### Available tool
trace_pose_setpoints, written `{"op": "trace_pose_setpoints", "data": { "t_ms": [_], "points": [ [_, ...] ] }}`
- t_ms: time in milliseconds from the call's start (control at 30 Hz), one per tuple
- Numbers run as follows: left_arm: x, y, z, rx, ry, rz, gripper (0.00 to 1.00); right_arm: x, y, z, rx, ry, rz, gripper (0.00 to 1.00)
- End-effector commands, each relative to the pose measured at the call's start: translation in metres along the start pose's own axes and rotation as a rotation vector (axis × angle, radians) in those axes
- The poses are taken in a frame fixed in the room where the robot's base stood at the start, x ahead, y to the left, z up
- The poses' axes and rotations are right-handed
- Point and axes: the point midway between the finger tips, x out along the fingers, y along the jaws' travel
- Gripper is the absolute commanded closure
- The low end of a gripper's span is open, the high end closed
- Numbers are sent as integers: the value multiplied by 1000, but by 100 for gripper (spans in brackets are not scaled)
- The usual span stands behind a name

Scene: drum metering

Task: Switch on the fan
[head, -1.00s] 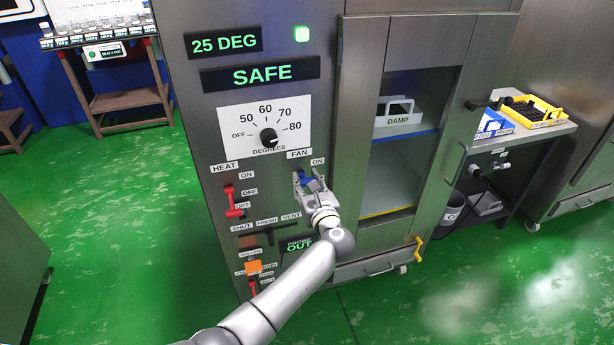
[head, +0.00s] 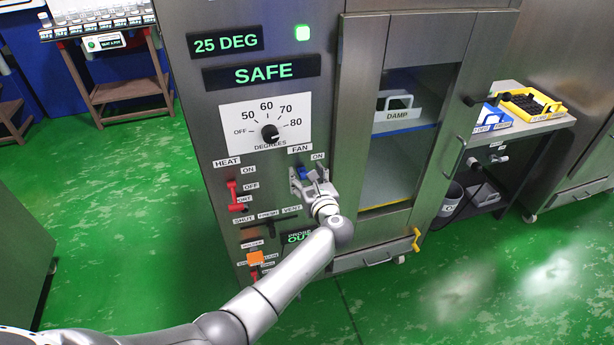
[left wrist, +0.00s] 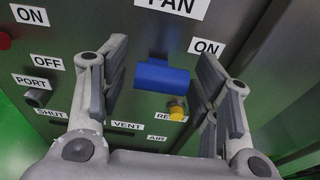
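The blue fan switch handle (head: 302,173) is on the cabinet front under the FAN label (head: 300,149), with an ON label (head: 318,156) to its upper right. In the left wrist view the blue handle (left wrist: 161,76) lies between my two fingers, with a visible gap on each side. My left gripper (head: 309,178) is open at the switch, and its fingers also show in the left wrist view (left wrist: 160,65). Any OFF label for the fan is not visible. My right gripper is not in view.
The red heat switch (head: 233,195) is to the left. The temperature dial (head: 270,133) is above, and displays read 25 DEG and SAFE (head: 262,73). A yellow-tipped knob (left wrist: 177,110) sits just below the handle. The glazed cabinet door (head: 345,130) is to the right.

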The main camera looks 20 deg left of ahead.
Motion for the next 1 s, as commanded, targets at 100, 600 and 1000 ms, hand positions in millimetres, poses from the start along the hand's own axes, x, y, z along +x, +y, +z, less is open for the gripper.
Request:
{"op": "trace_pose_setpoints", "data": {
  "t_ms": [100,600,1000],
  "points": [
    [0,0,0,0,0,0,43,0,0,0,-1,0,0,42],
    [-62,0,-1,-2,2,-2,43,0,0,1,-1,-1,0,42],
    [-118,0,0,1,0,0,43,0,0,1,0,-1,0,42]
  ]
}}
